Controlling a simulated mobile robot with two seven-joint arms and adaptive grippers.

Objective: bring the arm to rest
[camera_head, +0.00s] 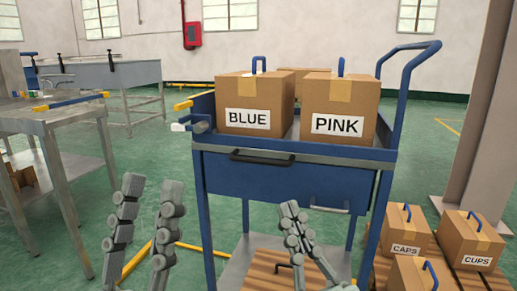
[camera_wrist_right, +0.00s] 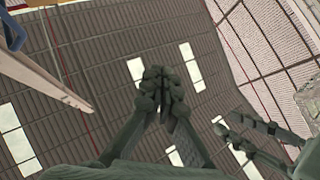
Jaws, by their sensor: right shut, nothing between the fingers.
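My left gripper (camera_head: 152,184) is in the lower left of the head view, pointing up, its two fingers apart with nothing between them. My right gripper (camera_head: 290,208) is at the lower middle of the head view, in front of the blue cart (camera_head: 285,180). Its fingers are together and empty. In the right wrist view the right gripper (camera_wrist_right: 160,80) points up toward the roof, with its fingertips closed against each other. Another gripper's fingers (camera_wrist_right: 250,135) show at the right of that view.
The cart carries a BLUE box (camera_head: 247,118) and a PINK box (camera_head: 337,125), with another box behind. CAPS (camera_head: 404,249) and CUPS (camera_head: 476,261) boxes stand low on the right. A metal table (camera_head: 50,122) stands on the left. Green floor lies between table and cart.

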